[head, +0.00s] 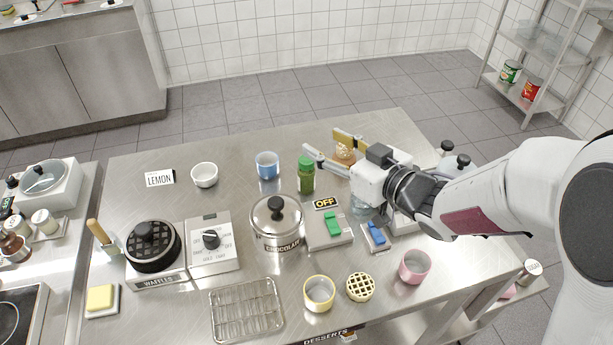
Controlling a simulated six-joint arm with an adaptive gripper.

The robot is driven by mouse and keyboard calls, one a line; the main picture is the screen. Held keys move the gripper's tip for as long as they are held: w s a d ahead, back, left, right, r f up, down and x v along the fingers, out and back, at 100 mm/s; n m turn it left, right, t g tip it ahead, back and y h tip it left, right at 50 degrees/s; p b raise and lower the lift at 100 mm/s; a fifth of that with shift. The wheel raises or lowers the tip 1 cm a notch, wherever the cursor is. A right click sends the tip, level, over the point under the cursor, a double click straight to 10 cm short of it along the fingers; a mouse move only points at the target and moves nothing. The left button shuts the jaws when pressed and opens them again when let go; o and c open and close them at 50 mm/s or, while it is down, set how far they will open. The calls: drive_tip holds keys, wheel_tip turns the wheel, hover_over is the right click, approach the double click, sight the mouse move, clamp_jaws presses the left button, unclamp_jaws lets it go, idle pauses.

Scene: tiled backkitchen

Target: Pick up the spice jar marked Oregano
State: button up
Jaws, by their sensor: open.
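A jar with a green lid and green contents (306,175) stands upright on the steel table (240,170), near its middle. No Oregano marking can be read on it at this size. My gripper (323,143) reaches in from the right with its two fingers spread apart, pointing left. The nearer fingertip overlaps the view just beside the green lid; I cannot tell whether they touch. An amber, textured glass or jar (345,154) shows between the fingers, partly hidden by them. Nothing is clearly held.
A blue cup (267,164) and a white bowl (204,174) stand left of the green jar. A lidded steel pot (277,222) and an OFF switch box (328,230) stand in front. Dark-lidded jars (459,164) stand behind my arm. The back left tabletop is mostly clear.

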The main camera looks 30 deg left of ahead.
approach(311, 163)
drive_tip(key=shift+x, duration=2.1)
drive_tip(key=shift+w+a+f, duration=0.15)
drive_tip(key=shift+w+a, duration=0.1)
drive_tip(key=shift+a, duration=0.3)
drive_tip(key=shift+a, duration=0.15)
drive_tip(key=shift+x, duration=2.95)
clamp_jaws()
